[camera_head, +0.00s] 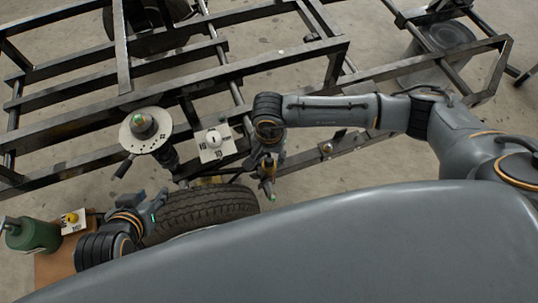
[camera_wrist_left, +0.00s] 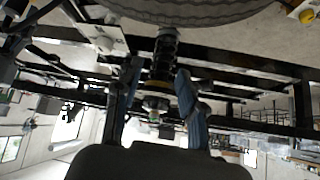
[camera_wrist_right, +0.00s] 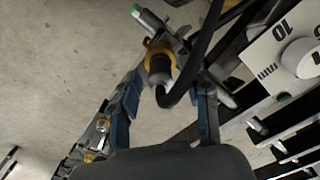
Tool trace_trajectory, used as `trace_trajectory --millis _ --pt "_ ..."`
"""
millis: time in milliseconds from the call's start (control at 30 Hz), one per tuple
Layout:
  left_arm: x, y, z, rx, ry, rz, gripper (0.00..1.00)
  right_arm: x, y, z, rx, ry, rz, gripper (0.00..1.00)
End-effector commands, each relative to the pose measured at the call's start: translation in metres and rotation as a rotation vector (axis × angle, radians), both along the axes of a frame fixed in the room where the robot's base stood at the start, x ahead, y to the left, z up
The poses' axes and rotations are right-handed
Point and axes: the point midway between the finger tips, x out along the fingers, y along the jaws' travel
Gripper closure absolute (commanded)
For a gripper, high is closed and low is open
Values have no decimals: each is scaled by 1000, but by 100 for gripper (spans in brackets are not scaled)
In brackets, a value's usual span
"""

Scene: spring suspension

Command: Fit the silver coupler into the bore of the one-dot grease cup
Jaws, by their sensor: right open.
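My right gripper (camera_head: 269,182) is over the frame beside the tyre. In the right wrist view its blue fingers (camera_wrist_right: 168,105) are apart. Beyond and between them is a silver fitting (camera_wrist_right: 160,65) with a yellow collar, a dark hose and a green-tipped rod; I cannot tell whether this is the silver coupler. No held object is clear. My left gripper (camera_head: 154,207) is low at the left by the tyre; in the left wrist view its fingers (camera_wrist_left: 158,92) are apart and empty. I cannot identify the one-dot grease cup; its dot is not readable.
A pale round plate (camera_head: 128,139) with a green-topped part sits on the spring strut (camera_head: 166,157). A white plate (camera_head: 207,156) with a dial is right of it. A green canister (camera_head: 33,236) stands left. Black frame bars (camera_head: 185,72) surround these.

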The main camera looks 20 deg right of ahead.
Motion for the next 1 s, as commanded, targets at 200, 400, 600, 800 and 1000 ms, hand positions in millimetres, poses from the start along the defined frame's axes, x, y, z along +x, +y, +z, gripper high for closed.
trace_trajectory --millis 200,400,600,800,1000 --pt "-10 4 -5 14 61 6 60 0 0 4 0 0 0 54" --pt "-48 17 -17 53 246 21 60 1 0 39 0 -4 2 54" --pt "-80 26 -20 82 392 32 60 2 0 83 1 -4 2 54" --pt "-79 25 -15 80 384 32 60 1 0 113 0 -1 1 54" --pt "-78 25 -13 79 383 32 60 1 0 122 0 0 0 54"
